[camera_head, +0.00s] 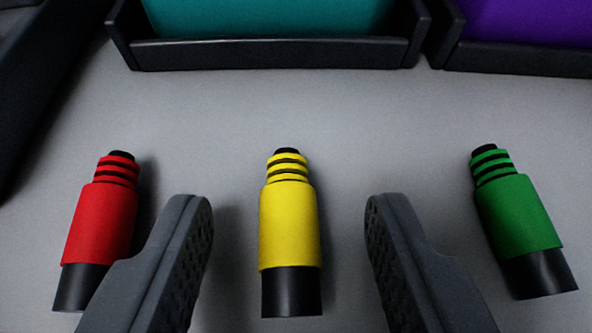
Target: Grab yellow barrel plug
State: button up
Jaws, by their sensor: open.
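The yellow barrel plug (288,225) lies on the grey surface in the middle of the view. It has a ribbed, black-tipped end pointing away from me and a black end toward me. My gripper (288,205) is open, with one dark grey finger to the left of the yellow plug and one to the right. There is a gap between the plug and each finger, and neither finger appears to touch it. I cannot tell the exact height of the fingers above the surface.
A red barrel plug (101,222) lies left of my left finger, which overlaps its lower part in view. A green barrel plug (519,215) lies right of my right finger. A black-rimmed teal tray (270,53) and a purple tray (520,58) stand at the back.

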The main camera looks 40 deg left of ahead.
jog(key=shift+w+a+f, duration=0.15)
jog(key=shift+w, duration=0.1)
grip_shut()
